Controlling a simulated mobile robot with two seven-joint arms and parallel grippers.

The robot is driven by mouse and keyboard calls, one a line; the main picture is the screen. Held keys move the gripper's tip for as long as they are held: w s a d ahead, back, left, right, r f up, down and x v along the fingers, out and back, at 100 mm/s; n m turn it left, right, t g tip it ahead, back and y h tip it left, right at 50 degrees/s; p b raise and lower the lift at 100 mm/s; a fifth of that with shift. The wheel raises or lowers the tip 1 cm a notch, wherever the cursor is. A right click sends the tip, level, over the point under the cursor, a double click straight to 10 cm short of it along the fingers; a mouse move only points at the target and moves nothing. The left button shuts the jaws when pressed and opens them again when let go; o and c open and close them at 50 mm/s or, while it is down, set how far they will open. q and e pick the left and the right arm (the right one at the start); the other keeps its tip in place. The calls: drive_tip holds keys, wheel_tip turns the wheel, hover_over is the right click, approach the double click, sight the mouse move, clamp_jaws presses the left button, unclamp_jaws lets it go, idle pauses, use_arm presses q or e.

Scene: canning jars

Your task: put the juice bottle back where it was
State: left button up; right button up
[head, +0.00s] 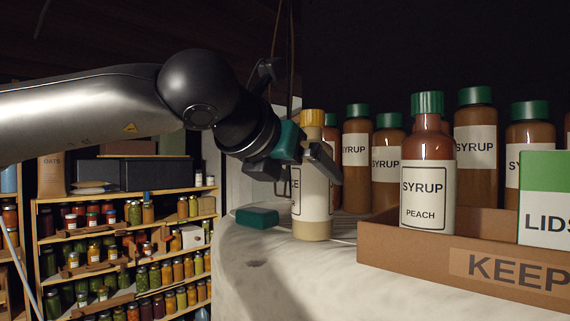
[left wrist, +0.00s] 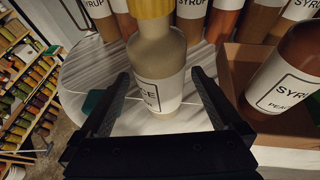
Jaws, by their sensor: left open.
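The juice bottle (head: 312,205) is pale cream with a yellow cap and a label of which "CE" shows. It stands upright on the white surface, left of the cardboard box. My left gripper (head: 300,168) is at the bottle's upper part and partly hides its label. In the left wrist view the bottle (left wrist: 158,75) stands between the two open fingers (left wrist: 160,88), with a visible space on each side. My right gripper does not show in either view.
Several brown syrup bottles with green caps (head: 388,165) stand behind. A peach syrup bottle (head: 427,170) and a lids box (head: 545,200) are in the cardboard box (head: 400,246). A green block (head: 257,218) lies left of the juice bottle. Jar shelves (head: 120,232) stand farther back.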

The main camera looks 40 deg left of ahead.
sight(303, 172)
use_arm(q)
drive_tip(key=shift+b+v, duration=0.45)
drive_tip(key=shift+v, duration=2.6)
